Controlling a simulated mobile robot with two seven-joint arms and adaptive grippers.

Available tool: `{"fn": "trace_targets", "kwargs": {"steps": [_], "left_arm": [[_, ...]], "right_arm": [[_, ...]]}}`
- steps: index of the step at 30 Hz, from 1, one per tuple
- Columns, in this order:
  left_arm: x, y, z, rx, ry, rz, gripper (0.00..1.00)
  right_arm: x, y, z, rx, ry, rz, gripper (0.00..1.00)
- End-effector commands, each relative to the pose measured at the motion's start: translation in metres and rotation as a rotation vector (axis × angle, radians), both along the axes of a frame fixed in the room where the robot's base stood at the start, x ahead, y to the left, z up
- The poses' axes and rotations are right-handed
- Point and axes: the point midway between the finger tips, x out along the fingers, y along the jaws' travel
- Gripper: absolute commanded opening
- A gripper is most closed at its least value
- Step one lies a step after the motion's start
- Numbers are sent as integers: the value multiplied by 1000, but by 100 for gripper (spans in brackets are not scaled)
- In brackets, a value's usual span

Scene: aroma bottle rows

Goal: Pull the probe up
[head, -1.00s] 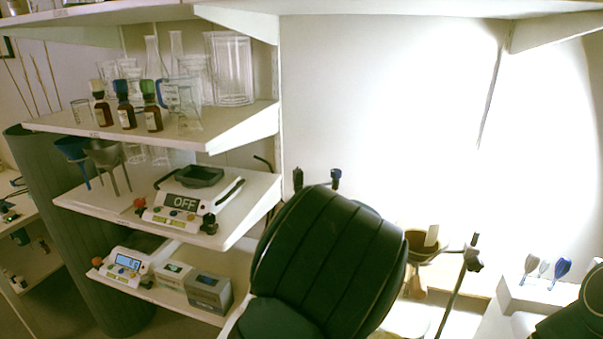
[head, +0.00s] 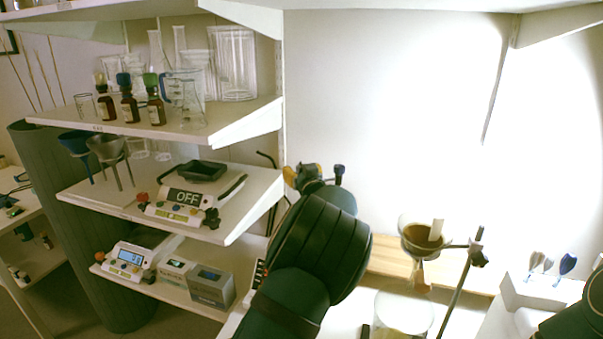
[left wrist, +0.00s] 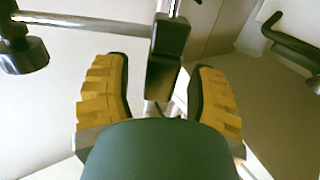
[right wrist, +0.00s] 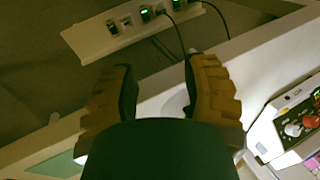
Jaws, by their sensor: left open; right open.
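My left gripper (head: 305,176) shows in the head view near the middle, partly hidden behind my own arm. In the left wrist view it (left wrist: 160,100) is open, with yellow ribbed fingers apart. A dark upright block on a metal rod, possibly the probe or its holder (left wrist: 166,60), stands between and just beyond the fingers. I cannot tell whether they touch it. A dark blue-black knob (head: 338,172) shows just right of the gripper in the head view. My right gripper (left wrist: 160,100) is not visible there; in the right wrist view it (right wrist: 162,95) is open and empty.
A metal cross-bar with a dark knob (left wrist: 24,54) lies left of the left gripper; a black hook (left wrist: 290,45) is at right. A funnel (head: 420,238) on a stand (head: 461,275) stands right of my left arm. Shelves with bottles and a scale (head: 178,205) are left.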

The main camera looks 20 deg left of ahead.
Motion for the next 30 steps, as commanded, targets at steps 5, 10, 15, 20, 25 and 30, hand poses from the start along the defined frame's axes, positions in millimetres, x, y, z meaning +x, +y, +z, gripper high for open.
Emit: {"fn": "trace_targets", "kwargs": {"steps": [5, 10, 15, 20, 25, 30], "left_arm": [[0, 0, 0, 0, 0, 0, 57], [0, 0, 0, 0, 0, 0, 7], [0, 0, 0, 0, 0, 0, 0], [0, 0, 0, 0, 0, 0, 0], [0, 1, 9, 1, -1, 0, 0], [0, 1, 30, -1, -2, 0, 0]], "right_arm": [[0, 0, 0, 0, 0, 0, 47], [0, 0, 0, 0, 0, 0, 47], [0, 0, 0, 0, 0, 0, 47], [0, 0, 0, 0, 0, 0, 47], [1, 0, 7, 0, -2, -2, 47], [4, -1, 26, -2, -9, -8, 47]]}}
